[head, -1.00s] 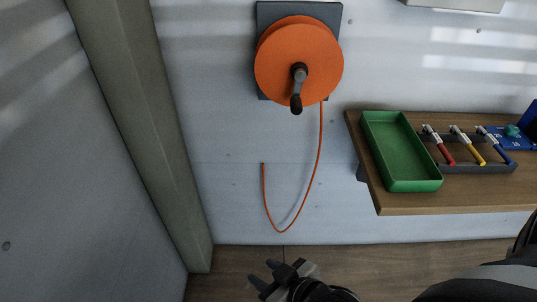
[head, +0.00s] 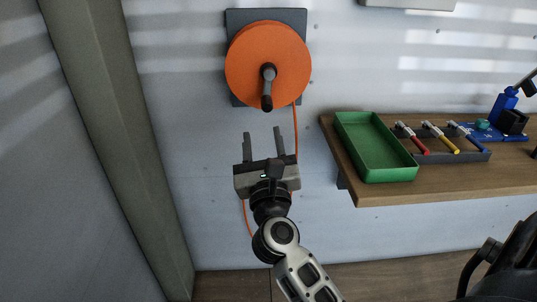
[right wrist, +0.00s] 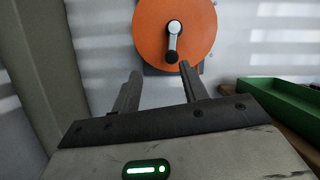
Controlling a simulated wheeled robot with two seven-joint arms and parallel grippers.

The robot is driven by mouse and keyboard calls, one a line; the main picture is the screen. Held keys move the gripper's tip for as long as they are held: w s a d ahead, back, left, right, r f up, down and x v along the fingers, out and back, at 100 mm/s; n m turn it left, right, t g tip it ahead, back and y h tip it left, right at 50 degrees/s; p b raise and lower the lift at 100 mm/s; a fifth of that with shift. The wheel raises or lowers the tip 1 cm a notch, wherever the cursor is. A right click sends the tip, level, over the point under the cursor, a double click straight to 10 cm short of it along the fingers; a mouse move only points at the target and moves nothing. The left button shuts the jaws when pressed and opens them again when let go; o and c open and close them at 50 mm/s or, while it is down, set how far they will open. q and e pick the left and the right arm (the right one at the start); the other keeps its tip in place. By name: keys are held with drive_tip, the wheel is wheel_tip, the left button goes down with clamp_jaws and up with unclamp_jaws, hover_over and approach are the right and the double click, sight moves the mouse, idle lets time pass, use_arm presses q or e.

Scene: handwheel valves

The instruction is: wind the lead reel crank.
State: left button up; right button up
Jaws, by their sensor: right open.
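The orange lead reel (head: 252,62) is mounted on a dark plate on the wall, and it also shows in the right wrist view (right wrist: 150,38). Its black crank (head: 267,88) hangs from the hub with the handle end low; the wrist view shows the crank (right wrist: 173,42) pointing down too. An orange lead (head: 295,130) runs down from the reel, partly hidden behind my gripper. My right gripper (head: 263,143) is open and empty below the reel, fingers pointing up at it, apart from the crank. In the wrist view the fingers (right wrist: 157,88) frame the space below the crank handle. My left gripper is not in view.
A wooden shelf (head: 400,191) on the right holds a green tray (head: 375,148), a rack of red, yellow and blue-handled tools (head: 440,138) and a blue board (head: 490,132). A post (head: 110,150) stands left of the reel. The wall around the reel is clear.

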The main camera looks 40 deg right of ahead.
sight(267, 108)
drive_tip(key=w+d+m, duration=0.1)
drive_tip(key=w+d, duration=0.1)
drive_tip(key=w+d+r+m+g, duration=0.1)
drive_tip(key=w+d+m, duration=0.1)
drive_tip(key=w, duration=0.1)
drive_tip(key=w+d+r+m+h+p, duration=0.1)
drive_tip(key=w+d, duration=0.2)
drive_tip(key=shift+w+m+g, duration=0.25)
drive_tip(key=shift+m+g, duration=0.15)
drive_tip(key=shift+f, duration=0.15)
drive_tip(key=c, duration=0.8)
